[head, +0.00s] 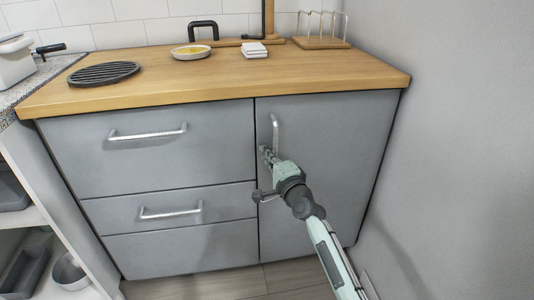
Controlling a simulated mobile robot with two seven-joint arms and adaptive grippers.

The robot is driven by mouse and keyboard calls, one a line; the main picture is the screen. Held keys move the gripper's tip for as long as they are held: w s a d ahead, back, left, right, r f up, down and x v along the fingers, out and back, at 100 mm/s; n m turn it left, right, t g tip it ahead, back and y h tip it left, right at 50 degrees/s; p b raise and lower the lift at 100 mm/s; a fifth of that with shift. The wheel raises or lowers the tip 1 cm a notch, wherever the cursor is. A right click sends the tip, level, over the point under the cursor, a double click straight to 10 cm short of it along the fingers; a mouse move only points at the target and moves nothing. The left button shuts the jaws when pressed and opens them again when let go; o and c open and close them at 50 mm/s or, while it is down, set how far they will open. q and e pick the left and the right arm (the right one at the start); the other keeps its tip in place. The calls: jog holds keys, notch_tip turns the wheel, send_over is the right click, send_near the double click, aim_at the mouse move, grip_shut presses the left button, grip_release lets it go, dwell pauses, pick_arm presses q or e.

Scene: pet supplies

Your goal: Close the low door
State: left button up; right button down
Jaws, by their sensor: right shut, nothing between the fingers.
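The low door (345,165) is the grey front at the right of the cabinet, with an upright metal handle (275,132) near its left edge. It looks flush with the drawer fronts or nearly so; a thin dark line runs along its left edge, and I cannot tell if a small gap stays. My right gripper (266,155) is shut and empty. Its fingertips are at the door's left edge, just below and left of the handle; I cannot tell if they touch the door. My left gripper is not in view.
Grey drawers (150,148) with bar handles fill the cabinet's left side. The wooden worktop (215,75) overhangs the front and holds a black round grate (104,74), a dish (191,52) and a rack (322,40). A grey wall (460,150) stands close at the right.

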jog(key=shift+w+d+r, duration=0.1)
jog(key=shift+w+r, duration=0.25)
jog(key=shift+r, duration=0.1)
jog(key=v, duration=1.2)
jog(key=s+d+f+n+g+h, duration=0.1)
jog(key=s+d+f+n+g, duration=0.3)
jog(key=s+f, duration=0.4)
jog(key=s+d+f+n+g+h, duration=0.25)
jog(key=s+f+n, duration=0.25)
jog(key=f, duration=0.6)
pick_arm(q)
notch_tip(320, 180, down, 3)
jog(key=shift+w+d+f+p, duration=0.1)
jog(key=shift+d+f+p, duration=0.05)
jog(key=shift+p, duration=0.4)
pick_arm(e)
jog(key=s+d+f+n+g+h, duration=0.2)
jog(key=s+d+f+n+g, duration=0.1)
jog(key=s+d, duration=0.4)
jog(key=s+d+f+n+g+h, duration=0.2)
jog(key=s+d, duration=0.5)
jog(key=s, duration=0.4)
notch_tip(320, 180, down, 3)
jog(key=shift+d+f+n+g+h, duration=0.3)
jog(key=shift+n+g, duration=0.3)
jog(key=shift+g, duration=0.35)
